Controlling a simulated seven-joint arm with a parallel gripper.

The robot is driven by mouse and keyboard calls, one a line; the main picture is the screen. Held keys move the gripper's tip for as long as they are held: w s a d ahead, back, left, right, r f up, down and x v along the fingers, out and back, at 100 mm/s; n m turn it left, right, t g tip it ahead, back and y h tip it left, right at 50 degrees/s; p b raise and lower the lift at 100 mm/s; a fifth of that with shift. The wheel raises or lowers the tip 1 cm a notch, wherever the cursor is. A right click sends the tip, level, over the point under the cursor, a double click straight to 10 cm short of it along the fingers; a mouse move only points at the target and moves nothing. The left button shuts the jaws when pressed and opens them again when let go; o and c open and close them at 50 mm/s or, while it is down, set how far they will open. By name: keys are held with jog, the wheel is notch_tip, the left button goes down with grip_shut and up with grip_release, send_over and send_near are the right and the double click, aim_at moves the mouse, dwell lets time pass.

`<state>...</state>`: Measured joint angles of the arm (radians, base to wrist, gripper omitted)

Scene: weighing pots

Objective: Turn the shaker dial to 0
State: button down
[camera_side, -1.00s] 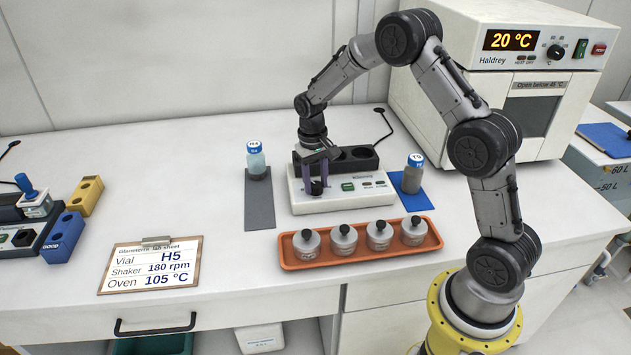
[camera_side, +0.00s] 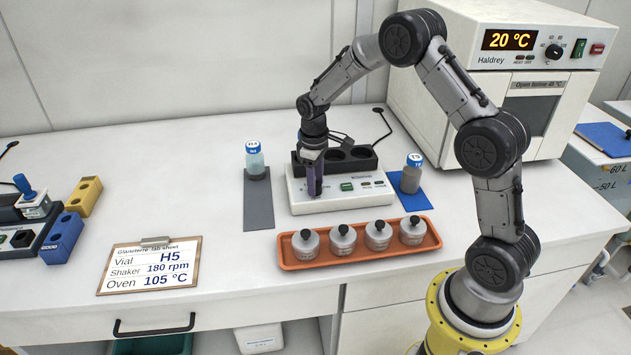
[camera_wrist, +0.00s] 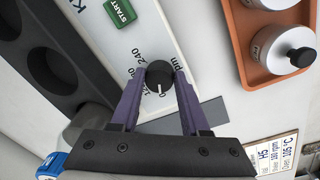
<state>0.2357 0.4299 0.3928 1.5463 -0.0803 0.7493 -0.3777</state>
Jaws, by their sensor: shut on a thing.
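The shaker dial (camera_wrist: 158,74) is a small round black knob on the shaker's pale panel. In the wrist view its white mark points towards the bottom of the picture. Printed numbers, 240 among them, and "rpm" ring it; some are partly covered by my fingers. My gripper (camera_wrist: 159,82) has its purple fingers on either side of the dial, shut on it. In the side view my gripper (camera_side: 314,190) reaches down to the left part of the shaker (camera_side: 345,203), and its fingers hide the dial.
The shaker's green START button (camera_wrist: 120,12) is beside the dial. An orange tray (camera_side: 362,258) with several lidded pots lies in front. A vial (camera_side: 256,160) stands left on a grey mat, another (camera_side: 412,174) right on a blue mat. A sheet (camera_side: 150,268) reads H5, 180 rpm, 105 °C.

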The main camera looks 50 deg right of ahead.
jog(key=shift+r, duration=0.1)
dwell(0.3)
jog(key=shift+c, duration=2)
grip_release()
notch_tip(320, 180, up, 14)
jog(key=shift+a, duration=0.4)
